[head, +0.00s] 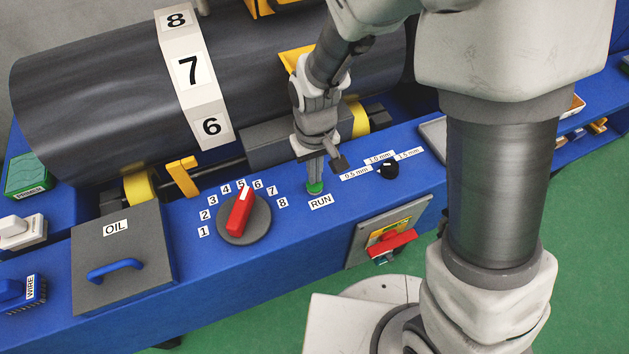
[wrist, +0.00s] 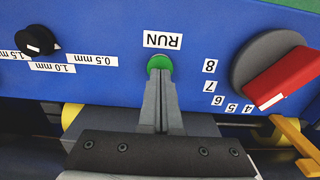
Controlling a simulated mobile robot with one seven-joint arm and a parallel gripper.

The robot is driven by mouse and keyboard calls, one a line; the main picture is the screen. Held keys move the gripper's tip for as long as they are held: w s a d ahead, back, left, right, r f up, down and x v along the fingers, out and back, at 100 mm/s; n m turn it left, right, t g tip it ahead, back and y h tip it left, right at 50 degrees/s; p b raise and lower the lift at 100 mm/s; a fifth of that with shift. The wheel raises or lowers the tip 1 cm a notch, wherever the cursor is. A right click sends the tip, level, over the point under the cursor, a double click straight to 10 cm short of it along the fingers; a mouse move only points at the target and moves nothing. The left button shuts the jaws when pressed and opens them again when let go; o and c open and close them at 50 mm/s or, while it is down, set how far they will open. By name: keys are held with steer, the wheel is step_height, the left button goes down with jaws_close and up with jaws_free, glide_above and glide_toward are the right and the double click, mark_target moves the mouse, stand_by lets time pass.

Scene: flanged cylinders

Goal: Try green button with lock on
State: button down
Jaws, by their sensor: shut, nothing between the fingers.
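The green button (head: 315,188) sits on the blue panel above the RUN label (head: 320,202). My gripper (head: 315,181) is shut and empty, pointing down with its fingertips at the button. In the wrist view the closed fingertips (wrist: 160,75) overlap the edge of the green button (wrist: 158,62). They look in contact or nearly so; I cannot tell whether the button is pressed in. A red handle (head: 393,245) on a grey plate with a yellow label is on the front face; it lies roughly sideways. Any lock on it is too small to make out.
A small black knob (head: 388,171) is to the right. A grey OIL lid (head: 120,260) is at left. A large dark roller (head: 120,95) with numbered blocks lies behind.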

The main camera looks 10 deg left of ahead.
steer(key=shift+f, duration=0.15)
steer(key=shift+f, duration=0.15)
stand_by(0.4)
steer(key=shift+f+b, duration=0.45)
steer(key=shift+b, duration=0.15)
stand_by(0.4)
steer(key=shift+f, duration=0.2)
steer(key=shift+r, duration=0.2)
steer(key=shift+r+p, duration=2.05)
steer(key=shift+r, duration=0.65)
